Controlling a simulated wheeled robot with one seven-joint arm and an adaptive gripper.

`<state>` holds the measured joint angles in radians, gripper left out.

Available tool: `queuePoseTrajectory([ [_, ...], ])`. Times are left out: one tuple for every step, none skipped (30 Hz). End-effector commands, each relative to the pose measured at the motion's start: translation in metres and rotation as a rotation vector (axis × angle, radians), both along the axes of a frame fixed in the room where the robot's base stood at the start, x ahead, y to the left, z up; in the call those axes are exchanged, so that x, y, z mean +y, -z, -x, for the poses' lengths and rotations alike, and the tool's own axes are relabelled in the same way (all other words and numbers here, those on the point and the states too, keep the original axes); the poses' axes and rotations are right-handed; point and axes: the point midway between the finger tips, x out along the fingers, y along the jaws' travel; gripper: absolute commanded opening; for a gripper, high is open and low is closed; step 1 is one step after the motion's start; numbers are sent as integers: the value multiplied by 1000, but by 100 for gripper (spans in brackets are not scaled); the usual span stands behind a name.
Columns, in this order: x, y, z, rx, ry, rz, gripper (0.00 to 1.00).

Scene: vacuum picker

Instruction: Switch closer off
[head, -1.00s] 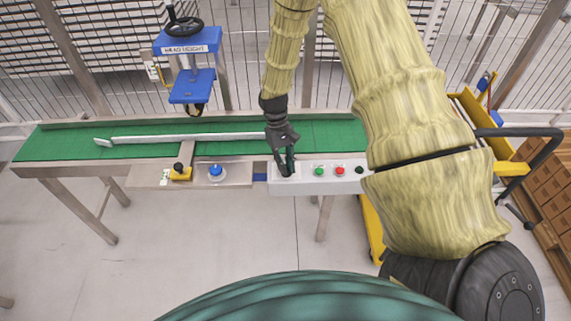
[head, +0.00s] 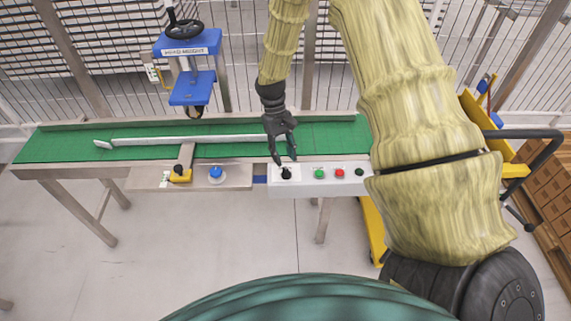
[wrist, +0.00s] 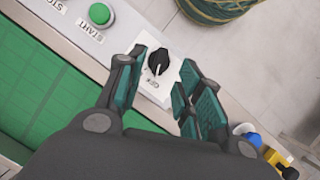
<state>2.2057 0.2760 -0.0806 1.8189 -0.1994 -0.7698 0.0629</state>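A black rotary knob (head: 286,173) sits on a white plate at the left end of the light control box (head: 308,190) on the conveyor's front edge. In the wrist view the knob (wrist: 158,61) has a white pointer line, and the plate below it carries a partly hidden "OFF" label. My gripper (head: 284,160) is open, just above and behind the knob in the head view. In the wrist view my gripper (wrist: 160,88) has its teal-padded fingers spread to either side of the knob plate, with nothing between them. I cannot tell whether the fingertips touch the box.
A green START button (head: 319,174), a red button (head: 340,173) and a black one (head: 359,172) are right of the knob. The blue head-height press (head: 190,88) stands over the green belt (head: 60,145).

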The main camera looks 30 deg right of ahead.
Motion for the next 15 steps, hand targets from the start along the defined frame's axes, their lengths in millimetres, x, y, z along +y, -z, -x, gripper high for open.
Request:
queuePoseTrajectory([
  [-1, -10, -5, -3, -1, 0, 36],
  [-1, -15, -6, -2, -1, 1, 36],
  [-2, -22, -9, -2, -1, 1, 36],
  [-2, -26, -11, -2, -1, 1, 36],
  [-2, -31, -13, -1, -1, 1, 36],
  [-3, -36, -15, -1, -1, 0, 36],
  [-3, -40, -17, -1, -1, 0, 36],
  [-3, -44, -18, -1, -1, 0, 36],
  [-3, -48, -20, 0, 0, 0, 36],
  [-4, -50, -21, 0, 0, 0, 36],
  [-4, -53, -22, 1, 0, -1, 36],
  [-4, -55, -22, 1, 0, -1, 36],
  [-4, -57, -23, 2, 0, -1, 36],
  [-4, -58, -23, 3, 0, -1, 36],
  [-4, -59, -24, 3, 0, -1, 36],
])
